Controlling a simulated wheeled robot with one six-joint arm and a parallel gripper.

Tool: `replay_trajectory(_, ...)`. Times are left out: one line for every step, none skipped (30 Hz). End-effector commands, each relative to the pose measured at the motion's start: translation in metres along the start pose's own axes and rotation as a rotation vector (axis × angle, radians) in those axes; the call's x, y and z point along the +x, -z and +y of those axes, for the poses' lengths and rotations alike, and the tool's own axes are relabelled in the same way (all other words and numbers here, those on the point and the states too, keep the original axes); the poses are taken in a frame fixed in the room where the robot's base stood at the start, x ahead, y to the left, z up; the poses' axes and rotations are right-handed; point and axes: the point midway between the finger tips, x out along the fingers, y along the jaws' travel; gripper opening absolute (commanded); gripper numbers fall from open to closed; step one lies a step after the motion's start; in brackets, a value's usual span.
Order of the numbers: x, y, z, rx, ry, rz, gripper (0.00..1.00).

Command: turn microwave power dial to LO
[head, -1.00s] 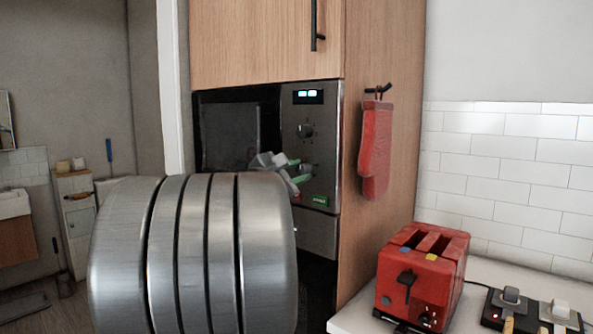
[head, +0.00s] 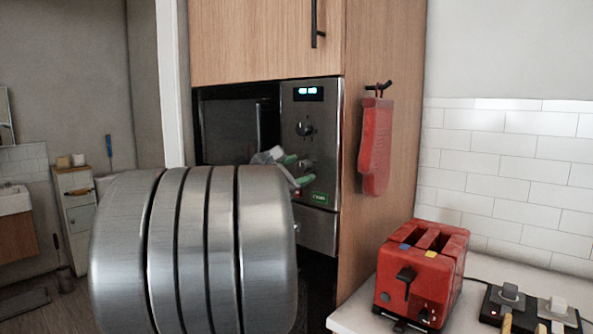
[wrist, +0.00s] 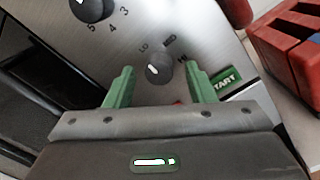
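The microwave (head: 321,205) is built into the wooden cabinet, with a lit display at the top of its steel panel. The power dial (wrist: 158,68) is a small dark round knob with LO, a partly legible middle mark and HI around it. A pale mark shows on its face, but I cannot tell which setting it points to. My gripper (wrist: 160,76) is open, its green fingers on either side of the dial, with visible gaps. In the head view my gripper (head: 303,170) is at the lower panel and largely hides the dial.
A larger numbered dial (wrist: 92,8) sits above the power dial, and a green START button (wrist: 222,77) lies close to the right finger. A red mitt (head: 375,145) hangs on the cabinet side. A red toaster (head: 422,272) stands on the counter to the right.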

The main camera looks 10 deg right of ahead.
Motion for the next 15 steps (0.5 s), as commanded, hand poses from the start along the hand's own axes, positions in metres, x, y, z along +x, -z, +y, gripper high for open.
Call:
replay_trajectory(0.0,0.0,0.0,0.001,0.0,0.0,0.49)
replay_trajectory(0.0,0.0,0.0,0.001,0.0,-0.001,0.49)
replay_trajectory(0.0,-0.001,0.0,0.001,0.0,-0.001,0.49)
replay_trajectory(0.0,-0.001,0.0,0.001,0.0,-0.001,0.49)
replay_trajectory(0.0,-0.001,0.0,0.001,0.0,-0.001,0.49)
replay_trajectory(0.0,-0.001,0.0,0.002,-0.001,-0.001,0.49)
replay_trajectory(0.0,-0.001,0.001,0.002,-0.001,-0.001,0.49)
replay_trajectory(-0.001,-0.001,0.001,0.002,-0.001,-0.001,0.49)
replay_trajectory(-0.003,-0.001,0.001,0.002,-0.001,-0.001,0.49)
replay_trajectory(-0.004,-0.001,0.001,0.002,-0.001,-0.001,0.49)
replay_trajectory(-0.007,-0.001,0.001,0.003,-0.002,-0.001,0.49)
replay_trajectory(-0.011,-0.001,0.001,0.003,-0.003,-0.001,0.49)
replay_trajectory(-0.016,0.0,0.002,0.003,-0.004,0.0,0.49)
replay_trajectory(-0.02,0.0,0.001,0.003,-0.004,0.0,0.49)
replay_trajectory(-0.028,0.0,0.001,0.002,-0.005,0.0,0.49)
